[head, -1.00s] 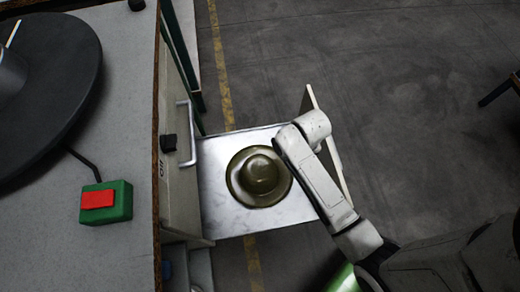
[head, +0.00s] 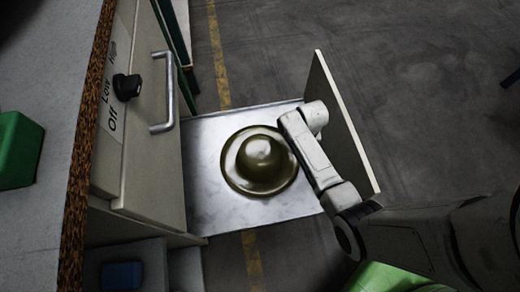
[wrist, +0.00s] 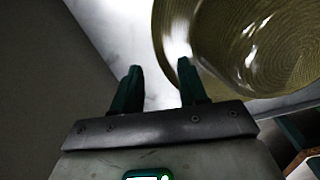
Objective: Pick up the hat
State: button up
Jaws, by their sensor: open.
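The hat (head: 264,165) is olive-coloured and shiny, with a round crown and a wide brim. It lies crown up on a silvery metal shelf (head: 205,160) in the head view. In the wrist view the hat (wrist: 235,45) fills the upper right. My gripper (wrist: 160,72) shows two dark green fingers, apart and empty, beside the left edge of the brim. The right finger overlaps the brim in the picture; I cannot tell whether it touches. In the head view my arm reaches to the hat's right side, and the gripper itself is hidden.
An upright panel (head: 340,115) stands on the shelf's right side, close to my arm. A cabinet front with a metal handle (head: 170,85) and a black knob (head: 126,87) lies left. A green box (head: 18,150) sits on the counter. Open floor lies beyond.

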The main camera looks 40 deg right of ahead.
notch_tip(320, 180, down, 7)
jog(key=b, duration=0.4)
jog(key=shift+s+d+f, duration=0.15)
jog(key=shift+c, duration=0.3)
grip_shut()
